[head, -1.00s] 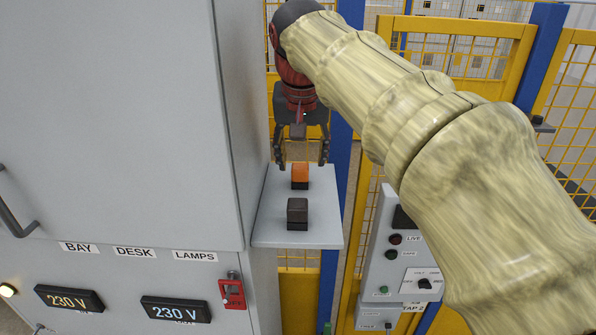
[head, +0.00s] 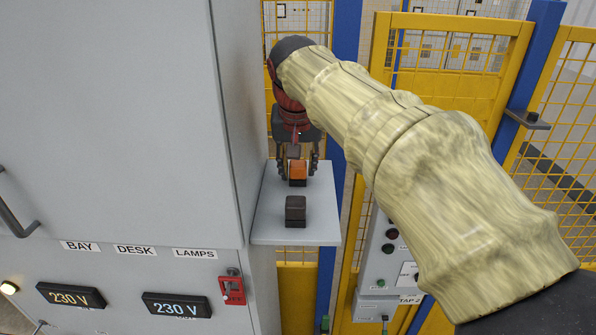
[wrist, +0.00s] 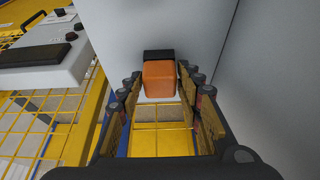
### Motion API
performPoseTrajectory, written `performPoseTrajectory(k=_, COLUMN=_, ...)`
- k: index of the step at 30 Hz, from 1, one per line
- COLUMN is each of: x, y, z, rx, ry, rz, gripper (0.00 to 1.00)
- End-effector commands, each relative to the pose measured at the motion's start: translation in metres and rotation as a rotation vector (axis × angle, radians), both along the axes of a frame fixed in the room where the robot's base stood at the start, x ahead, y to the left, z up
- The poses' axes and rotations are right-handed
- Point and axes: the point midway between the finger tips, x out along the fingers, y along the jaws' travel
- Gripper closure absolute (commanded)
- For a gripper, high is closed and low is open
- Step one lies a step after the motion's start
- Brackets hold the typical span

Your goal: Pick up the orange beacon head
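The orange beacon head (head: 298,171) stands on a dark base on the small grey shelf (head: 270,228), beside the tall cabinet. My gripper (head: 298,174) points down at it, with one finger on its left and one on its right. In the wrist view the orange head (wrist: 160,80) lies between the far ends of the fingers (wrist: 159,82), with a narrow gap showing on each side. My gripper is open and holds nothing. A dark block (head: 295,210) stands on the shelf nearer to me; a dark shape (wrist: 158,56) shows just beyond the orange head in the wrist view.
The grey cabinet (head: 110,110) rises close to the left of the shelf. A yellow mesh fence (head: 450,40) with blue posts stands behind and to the right. A control box (head: 385,250) with buttons is right of the shelf.

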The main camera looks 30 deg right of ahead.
Motion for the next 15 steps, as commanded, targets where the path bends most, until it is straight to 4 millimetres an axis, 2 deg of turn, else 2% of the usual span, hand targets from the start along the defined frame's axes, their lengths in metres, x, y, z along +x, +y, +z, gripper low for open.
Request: performPoseTrajectory(k=15, x=0.0000, y=0.0000, z=0.0001, rx=0.000, ry=0.000, rz=0.000, gripper=0.96)
